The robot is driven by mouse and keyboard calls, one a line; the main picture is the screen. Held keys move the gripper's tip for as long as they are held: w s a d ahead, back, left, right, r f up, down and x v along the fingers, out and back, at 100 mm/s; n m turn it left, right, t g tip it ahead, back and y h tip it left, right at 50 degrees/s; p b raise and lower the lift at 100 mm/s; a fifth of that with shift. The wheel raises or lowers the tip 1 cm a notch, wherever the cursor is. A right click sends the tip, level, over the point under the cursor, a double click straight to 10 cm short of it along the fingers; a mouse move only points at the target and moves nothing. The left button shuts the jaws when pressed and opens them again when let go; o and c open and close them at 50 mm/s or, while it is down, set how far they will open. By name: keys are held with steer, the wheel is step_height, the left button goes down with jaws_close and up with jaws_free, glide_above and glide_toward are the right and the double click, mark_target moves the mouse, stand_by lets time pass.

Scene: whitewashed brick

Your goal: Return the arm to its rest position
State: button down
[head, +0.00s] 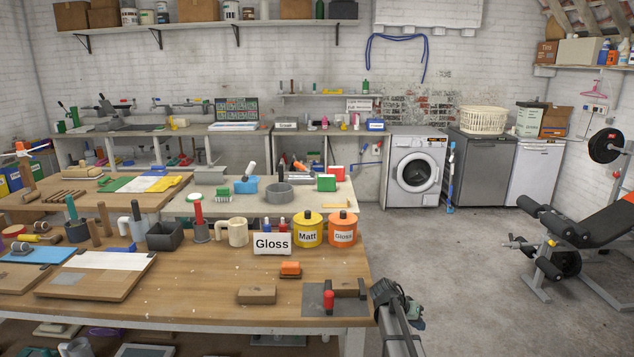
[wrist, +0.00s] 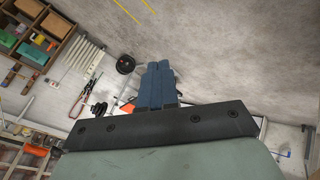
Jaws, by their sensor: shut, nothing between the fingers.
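My gripper (wrist: 157,70) shows in the wrist view as two dark blue fingers pressed together with nothing between them. It hangs in free space and touches nothing that I can see. In the head view my arm stands low at the right front corner of the wooden workbench (head: 190,300), just off its edge. The fingertips are hard to make out there.
On the bench stand a Gloss sign (head: 271,243), a yellow Matt tin (head: 308,232), an orange Gloss tin (head: 342,230) and a grey plate with a red-knobbed tool (head: 335,300). The concrete floor (head: 460,290) to the right is clear up to a weight bench (head: 580,235).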

steer(key=s+a+f+n+g+y, duration=0.2)
steer(key=s+a+f, duration=0.1)
steer(key=s+f, duration=0.9)
steer(key=s+a+f+n+g+y, duration=0.2)
steer(key=s+a+f, duration=0.1)
steer(key=s+f, duration=1)
steer(key=s+a+f+g+y, duration=0.1)
steer(key=s+a+f, duration=0.1)
steer(key=s, duration=0.7)
steer(key=s+a+f+n+g+y, duration=0.1)
steer(key=s+a+f+g, duration=0.1)
steer(key=s, duration=0.8)
steer(key=s+a+f+n+g+y, duration=0.1)
steer(key=s+a+f, duration=0.3)
steer(key=s, duration=0.5)
steer(key=shift+s+a+y, duration=0.25)
steer(key=shift+a+y, duration=0.2)
steer(key=shift+y, duration=0.05)
